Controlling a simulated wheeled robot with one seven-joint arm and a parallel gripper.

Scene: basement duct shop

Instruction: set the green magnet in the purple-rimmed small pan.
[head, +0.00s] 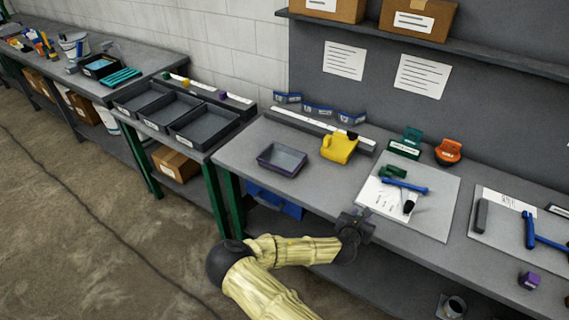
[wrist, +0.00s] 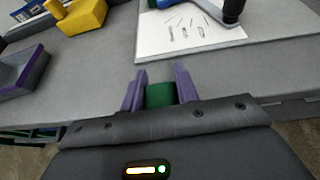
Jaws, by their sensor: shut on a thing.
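The purple-rimmed small pan (head: 282,160) is a grey, shallow, open tray on the left part of the workbench, and it looks empty. Its corner shows at the left edge of the wrist view (wrist: 30,68). My gripper (wrist: 161,74) has purple fingers shut on the green magnet (wrist: 160,94), a dark green round piece. In the head view my gripper (head: 357,222) is at the bench's front edge, to the right of and nearer than the pan. The magnet cannot be made out there.
A yellow block-like tool (head: 339,148) stands right of the pan. A white sheet on a grey board (head: 437,190) holds a blue-handled tool and a green piece. A green holder (head: 405,146) and an orange one (head: 448,151) stand behind. Bare bench lies between pan and board.

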